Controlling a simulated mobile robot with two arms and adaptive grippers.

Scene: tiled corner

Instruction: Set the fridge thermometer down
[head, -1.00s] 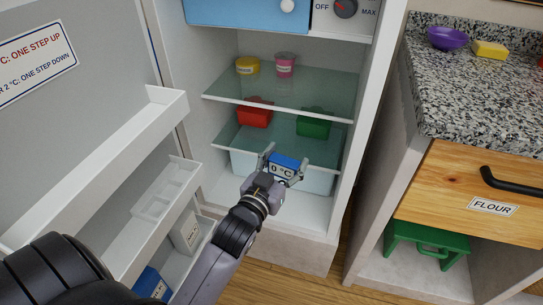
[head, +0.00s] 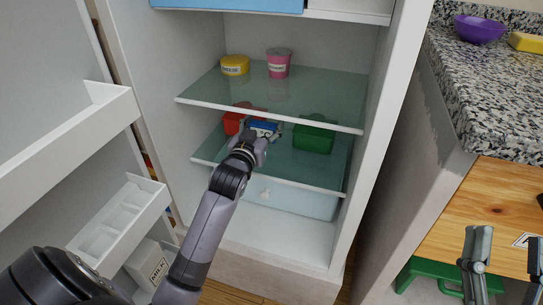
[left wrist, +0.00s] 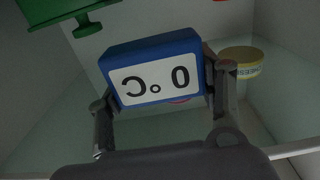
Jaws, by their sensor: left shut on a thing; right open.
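The fridge thermometer (head: 264,126), a blue block with a white face reading 0 °C, is held between the fingers of my left gripper (head: 262,134). In the left wrist view the thermometer (left wrist: 153,72) sits between both fingers, its reading upside down. In the head view it is inside the fridge at the lower glass shelf (head: 285,172), between a red container (head: 234,122) and a green container (head: 314,136). I cannot tell whether it touches the shelf. My right gripper (head: 506,250) is open and empty, in front of the wooden drawer.
A yellow tub (head: 235,65) and a pink cup (head: 278,64) stand on the upper glass shelf (head: 320,95). A clear drawer (head: 290,197) is below. The open fridge door with its bins (head: 118,220) is at left. A granite counter (head: 490,95) is at right.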

